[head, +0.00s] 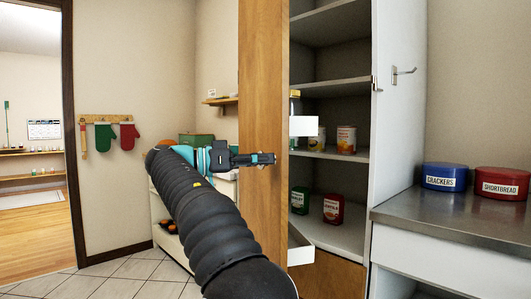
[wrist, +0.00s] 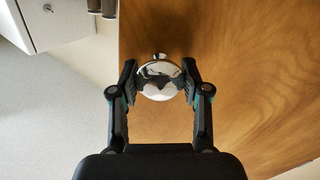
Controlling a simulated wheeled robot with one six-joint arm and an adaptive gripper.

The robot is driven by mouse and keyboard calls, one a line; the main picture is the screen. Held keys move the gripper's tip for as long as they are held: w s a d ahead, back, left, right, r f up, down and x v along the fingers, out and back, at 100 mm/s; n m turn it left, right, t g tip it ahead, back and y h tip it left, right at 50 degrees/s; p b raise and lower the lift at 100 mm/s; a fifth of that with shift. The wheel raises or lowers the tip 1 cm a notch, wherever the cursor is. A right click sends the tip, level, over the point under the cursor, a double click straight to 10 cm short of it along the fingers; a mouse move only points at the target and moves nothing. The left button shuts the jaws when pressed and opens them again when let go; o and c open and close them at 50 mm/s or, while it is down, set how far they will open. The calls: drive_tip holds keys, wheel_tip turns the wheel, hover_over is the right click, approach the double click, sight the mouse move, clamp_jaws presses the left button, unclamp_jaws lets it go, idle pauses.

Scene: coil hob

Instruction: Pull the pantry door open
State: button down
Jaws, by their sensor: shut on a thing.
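The pantry door (head: 264,60) is a tall wooden panel, standing ajar, with the pantry's shelves showing to its right. Its wood grain fills much of the wrist view (wrist: 265,90). My gripper (head: 268,159) is at the door's face, and its dark fingers (wrist: 160,82) are closed around a round, shiny metal knob (wrist: 159,72) on the door. The knob is hidden in the head view. Inside the pantry (head: 335,88) are grey shelves with several cans and tins.
A steel counter (head: 450,215) with a blue crackers tin (head: 444,177) and a red shortbread tin (head: 501,183) is to the right. Oven mitts (head: 105,137) hang on the left wall. A low white unit (head: 165,225) stands behind my arm. Tiled floor (head: 115,280) lies clear at lower left.

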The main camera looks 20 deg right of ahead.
drive_tip(key=shift+w+a, duration=0.1)
drive_tip(key=shift+a, duration=0.35)
drive_tip(key=c, duration=0.5)
unclamp_jaws()
drive_tip(key=shift+c, duration=0.4)
